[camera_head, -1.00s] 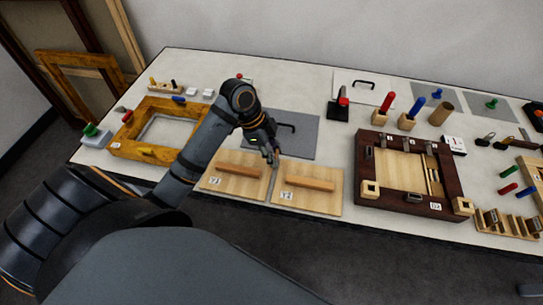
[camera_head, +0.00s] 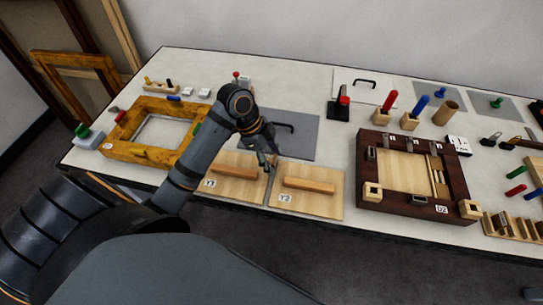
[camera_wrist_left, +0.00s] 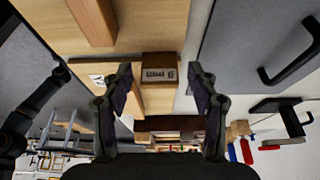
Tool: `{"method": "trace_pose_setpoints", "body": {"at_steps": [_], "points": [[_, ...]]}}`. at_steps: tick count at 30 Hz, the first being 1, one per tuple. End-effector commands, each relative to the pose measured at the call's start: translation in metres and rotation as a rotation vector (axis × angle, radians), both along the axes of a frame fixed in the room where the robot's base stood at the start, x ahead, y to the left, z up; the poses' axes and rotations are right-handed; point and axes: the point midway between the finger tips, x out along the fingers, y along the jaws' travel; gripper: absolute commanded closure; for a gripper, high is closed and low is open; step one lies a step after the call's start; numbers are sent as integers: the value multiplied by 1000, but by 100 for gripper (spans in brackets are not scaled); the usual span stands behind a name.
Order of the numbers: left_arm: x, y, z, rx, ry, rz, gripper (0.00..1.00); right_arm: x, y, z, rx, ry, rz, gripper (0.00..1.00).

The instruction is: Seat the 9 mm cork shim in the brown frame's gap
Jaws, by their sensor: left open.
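The dark brown frame (camera_head: 369,190), marked D2, lies at the table's right half, with a pale panel (camera_head: 402,172) inside it. A narrow gap with thin strips (camera_head: 440,178) runs along the panel's right side. My left gripper (camera_head: 268,160) is above the pale boards, left of the frame. In the left wrist view its fingers (camera_wrist_left: 162,95) are apart. A small brown block (camera_wrist_left: 158,72) with a printed label, perhaps the cork shim, shows between and beyond the fingertips. I cannot read its size or tell whether it touches them. My right gripper is not in view.
Two pale boards with wooden handles, Y1 (camera_head: 225,187) and Y2 (camera_head: 328,202), lie below the gripper. A grey plate (camera_head: 300,146) with a black handle is behind. A golden frame (camera_head: 118,151) lies left. Coloured handles (camera_head: 388,101) stand behind the brown frame.

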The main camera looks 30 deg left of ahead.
Motion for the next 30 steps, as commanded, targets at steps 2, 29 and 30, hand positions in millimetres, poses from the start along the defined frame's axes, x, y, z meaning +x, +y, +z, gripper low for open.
{"method": "trace_pose_setpoints", "body": {"at_steps": [2,29,30], "points": [[0,0,5,1,-2,0,41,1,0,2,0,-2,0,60],[-11,45,115,0,0,6,36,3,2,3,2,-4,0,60],[-10,46,113,1,0,16,36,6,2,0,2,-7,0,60]]}}
